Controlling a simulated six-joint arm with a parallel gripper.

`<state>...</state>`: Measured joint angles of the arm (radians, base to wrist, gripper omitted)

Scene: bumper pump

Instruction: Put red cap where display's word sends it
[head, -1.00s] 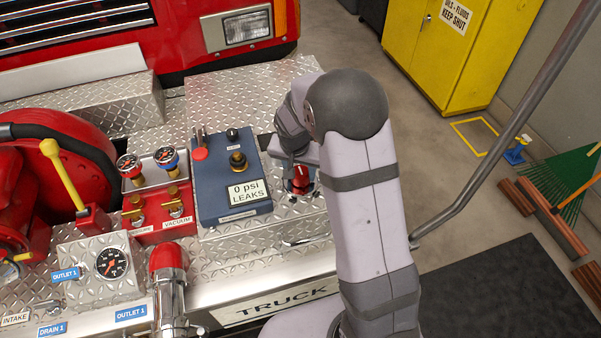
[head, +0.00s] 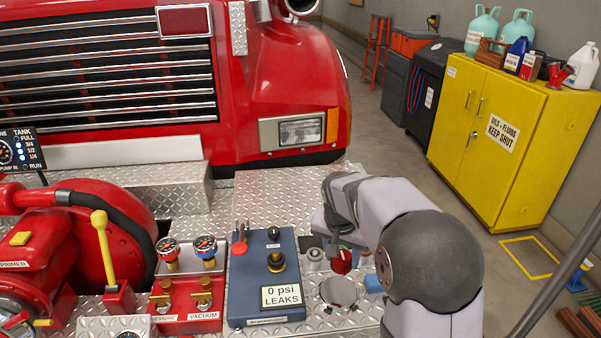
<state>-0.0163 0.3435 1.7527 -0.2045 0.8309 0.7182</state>
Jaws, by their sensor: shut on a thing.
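The red cap (head: 341,261) is on the diamond-plate deck to the right of the blue test box. My gripper (head: 343,250) points down over the cap and is shut on it; the fingertips are mostly hidden by my wrist. I cannot tell whether the cap touches the surface below. The display (head: 282,297) on the blue box (head: 265,260) reads "0 psi LEAKS". A grey round fitting (head: 315,256) stands just left of the cap. A flat silver disc (head: 338,292) lies in front of it. A small blue piece (head: 373,283) shows partly beside my arm.
A red panel with gauges and brass valves (head: 187,290) stands left of the blue box. A yellow lever (head: 101,235) rises farther left. The truck's red front (head: 285,70) is behind the deck. A yellow cabinet (head: 470,150) stands at the right.

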